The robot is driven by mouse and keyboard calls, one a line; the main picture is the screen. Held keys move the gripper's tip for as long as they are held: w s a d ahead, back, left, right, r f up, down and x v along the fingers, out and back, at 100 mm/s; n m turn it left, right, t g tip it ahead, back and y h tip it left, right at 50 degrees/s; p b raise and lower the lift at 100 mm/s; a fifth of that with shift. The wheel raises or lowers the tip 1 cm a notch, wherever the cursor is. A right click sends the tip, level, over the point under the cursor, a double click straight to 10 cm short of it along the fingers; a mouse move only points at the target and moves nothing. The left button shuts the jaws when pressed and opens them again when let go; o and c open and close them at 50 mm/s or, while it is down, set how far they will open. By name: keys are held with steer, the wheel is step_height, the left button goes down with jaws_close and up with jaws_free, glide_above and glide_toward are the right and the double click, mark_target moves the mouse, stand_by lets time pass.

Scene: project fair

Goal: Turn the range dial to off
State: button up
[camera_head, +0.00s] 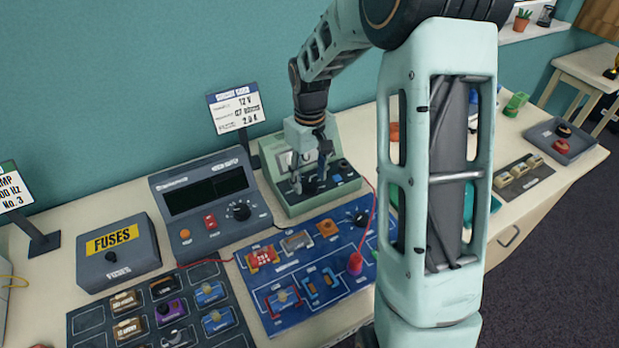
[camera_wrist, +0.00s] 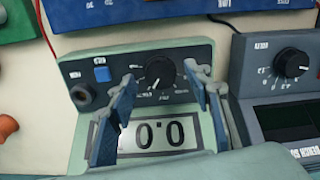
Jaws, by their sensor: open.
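A green-grey meter (camera_head: 323,201) stands at the back of the table. In the wrist view it appears upside down, with a black dial (camera_wrist: 160,74) on its panel (camera_wrist: 203,55), a blue button (camera_wrist: 102,74) and a display (camera_wrist: 170,134) reading 0.0. The dial has a white pointer line and small marks around it, too small to read surely. My gripper (camera_head: 312,182) is over this meter. In the wrist view my gripper (camera_wrist: 164,80) is open, one finger on each side of the dial. I cannot tell whether they touch it. In the head view my gripper hides the dial.
A dark grey bench meter (camera_head: 207,198) with its own black dial (camera_head: 240,211) and a blank screen stands close beside. A blue circuit board (camera_head: 330,238) lies in front, with a red lead (camera_head: 372,215) crossing it. A sign (camera_head: 236,107) stands behind.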

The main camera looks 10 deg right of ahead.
steer(key=shift+f, duration=0.55)
steer(key=c, duration=1.1)
steer(key=shift+c, duration=0.2)
